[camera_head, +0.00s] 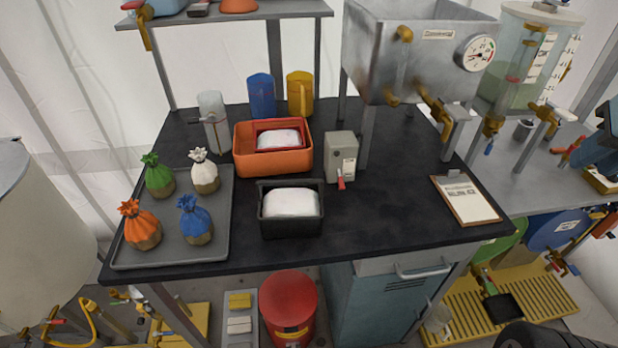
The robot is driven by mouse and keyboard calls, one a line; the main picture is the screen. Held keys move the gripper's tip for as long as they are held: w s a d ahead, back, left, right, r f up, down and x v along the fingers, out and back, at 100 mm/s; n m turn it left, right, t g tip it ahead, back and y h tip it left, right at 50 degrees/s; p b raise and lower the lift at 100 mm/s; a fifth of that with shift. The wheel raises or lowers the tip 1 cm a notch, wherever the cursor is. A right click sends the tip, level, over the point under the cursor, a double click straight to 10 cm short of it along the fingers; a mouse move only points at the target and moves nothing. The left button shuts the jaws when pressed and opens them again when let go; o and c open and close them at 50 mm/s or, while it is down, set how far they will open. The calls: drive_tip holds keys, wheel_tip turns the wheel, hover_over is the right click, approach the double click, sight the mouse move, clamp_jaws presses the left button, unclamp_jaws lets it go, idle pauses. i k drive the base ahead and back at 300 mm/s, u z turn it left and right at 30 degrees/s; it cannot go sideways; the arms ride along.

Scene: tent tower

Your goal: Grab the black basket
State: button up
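The black basket (291,229) sits upright on the dark tabletop, near its front edge and just left of the middle. It is a small rectangular container with a white, rounded load inside that rises to about its rim. Nothing covers it from above. My gripper does not show in this view, so its opening and its distance from the basket cannot be seen.
An orange bin (245,161) stands close behind the basket. A grey tray (222,232) with several tied sacks lies to the left. A grey box (341,157) with a red lever stands behind right. Free tabletop lies right of the basket, before a clipboard (467,199).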

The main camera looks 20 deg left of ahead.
sight(288, 207)
drive_tip(key=z, duration=1.65)
drive_tip(key=i, duration=0.1)
drive_tip(key=u, duration=3.15)
drive_tip(key=k, duration=0.8)
drive_tip(key=u, duration=0.25)
drive_tip(key=i, duration=0.8)
drive_tip(key=z, duration=0.15)
